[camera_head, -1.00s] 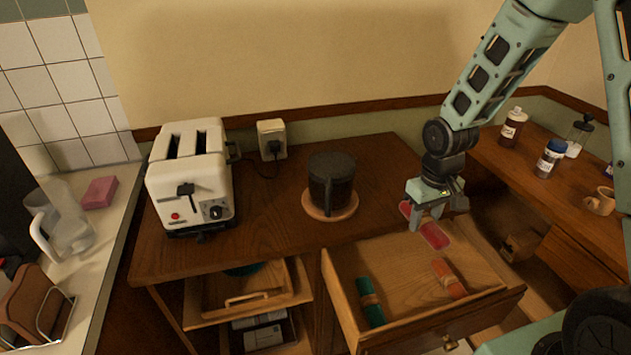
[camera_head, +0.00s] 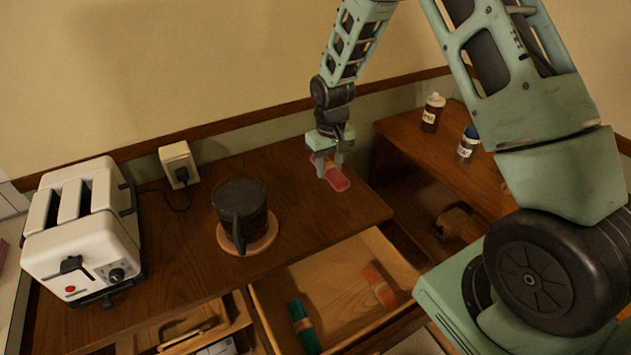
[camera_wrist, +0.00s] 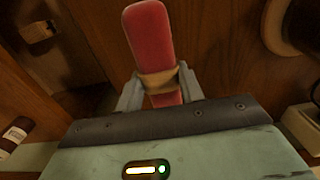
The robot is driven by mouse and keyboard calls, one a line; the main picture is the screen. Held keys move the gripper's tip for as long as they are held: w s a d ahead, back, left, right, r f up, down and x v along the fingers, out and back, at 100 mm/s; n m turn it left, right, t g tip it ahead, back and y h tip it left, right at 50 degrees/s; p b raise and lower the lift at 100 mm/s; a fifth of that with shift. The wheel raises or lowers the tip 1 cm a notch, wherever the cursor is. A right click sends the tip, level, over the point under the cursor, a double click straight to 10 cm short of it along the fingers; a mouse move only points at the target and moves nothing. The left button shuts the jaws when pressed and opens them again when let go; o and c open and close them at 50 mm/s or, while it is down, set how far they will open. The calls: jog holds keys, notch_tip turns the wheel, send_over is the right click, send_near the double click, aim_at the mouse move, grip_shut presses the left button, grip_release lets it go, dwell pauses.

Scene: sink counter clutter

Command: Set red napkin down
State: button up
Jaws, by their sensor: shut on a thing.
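The red napkin (camera_head: 334,178) is rolled, with a tan band around its middle. My gripper (camera_head: 328,170) is shut on it at the band, over the right part of the wooden counter (camera_head: 290,165). In the wrist view the red napkin (camera_wrist: 150,35) sticks out past both sides of the fingers of my gripper (camera_wrist: 157,83). I cannot tell whether the napkin touches the wood or is just above it.
A dark mug (camera_head: 240,208) stands on a round coaster (camera_head: 262,244) left of my gripper. A white toaster (camera_head: 85,235) is farther left. The open drawer (camera_head: 345,258) in front holds a green napkin (camera_head: 304,325) and an orange napkin (camera_head: 380,286). Bare counter lies between mug and gripper.

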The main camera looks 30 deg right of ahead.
aim_at(328, 193)
jog(key=shift+f+p, duration=0.9)
jog(key=shift+f, duration=2.4)
jog(key=shift+f, duration=0.15)
jog(key=o, duration=1)
